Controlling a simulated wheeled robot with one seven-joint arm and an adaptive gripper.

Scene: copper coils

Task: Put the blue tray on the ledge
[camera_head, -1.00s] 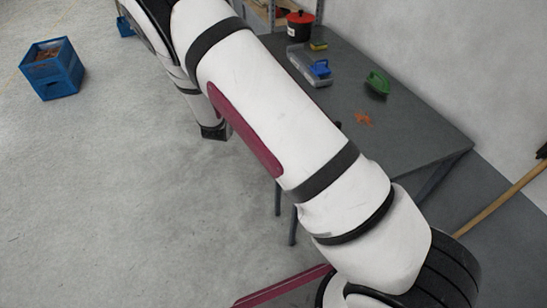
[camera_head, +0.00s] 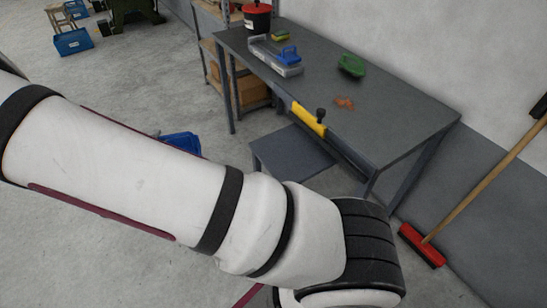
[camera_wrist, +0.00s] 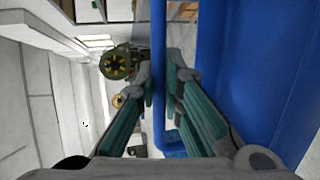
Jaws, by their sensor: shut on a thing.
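The blue tray (camera_wrist: 235,70) fills the right of the wrist view, close to the camera. My gripper (camera_wrist: 167,76) is shut on its narrow blue rim, with one teal-grey finger on each side. Most of the tray is out of frame. In the head view my arm crosses the left and lower middle, and neither my gripper nor the held tray shows there. I cannot tell for sure which surface is the ledge; a low grey platform (camera_head: 290,155) stands in front of the grey workbench (camera_head: 400,118).
A red broom (camera_head: 422,245) leans right. A blue crate (camera_head: 182,142) is partly behind my arm.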

